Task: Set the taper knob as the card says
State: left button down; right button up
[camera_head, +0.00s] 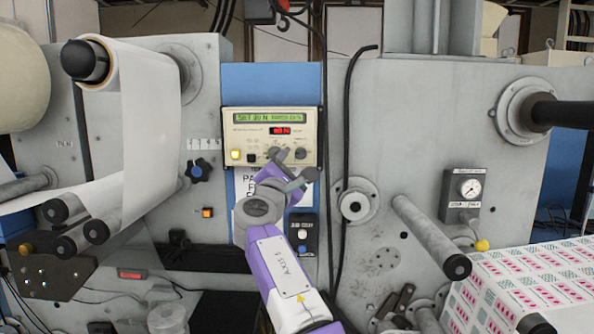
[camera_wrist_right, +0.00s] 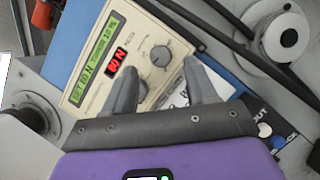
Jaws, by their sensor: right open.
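The cream control panel (camera_head: 240,144) has a green display (camera_head: 270,118), a red readout and a lit yellow button. A round grey knob (camera_head: 300,153) on its lower right also shows in the right wrist view (camera_wrist_right: 160,55). My right gripper (camera_head: 294,164) is open and empty in front of the panel. In the wrist view its fingers (camera_wrist_right: 160,70) lie either side of the knob in the picture; contact cannot be told. A white card (camera_head: 245,184) under the panel is partly hidden by my right arm, and its wording is cut off. My left gripper is out of view.
A black cable (camera_head: 345,130) hangs right of the panel. A small dark button box (camera_head: 303,234) sits below, near my forearm. Web rollers (camera_head: 430,236) stand out at right, and a white web (camera_head: 150,110) runs at left.

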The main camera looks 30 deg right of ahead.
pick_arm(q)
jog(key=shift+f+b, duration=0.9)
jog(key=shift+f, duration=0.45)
pick_arm(e)
jog(key=shift+v, duration=1.8)
pick_arm(q)
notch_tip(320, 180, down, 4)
jog(key=b, duration=0.4)
pick_arm(e)
jog(key=m+t+y, duration=0.6)
jog(key=m+y, duration=0.4)
send_near(302, 155)
jog(key=w, duration=0.1)
jog(key=shift+m, duration=0.3)
jog(key=p+x, duration=0.6)
jog(key=shift+d+r, duration=0.2)
jog(key=shift+r, duration=0.05)
jog(key=shift+w+d+p, duration=0.2)
jog(key=shift+w+p, duration=0.45)
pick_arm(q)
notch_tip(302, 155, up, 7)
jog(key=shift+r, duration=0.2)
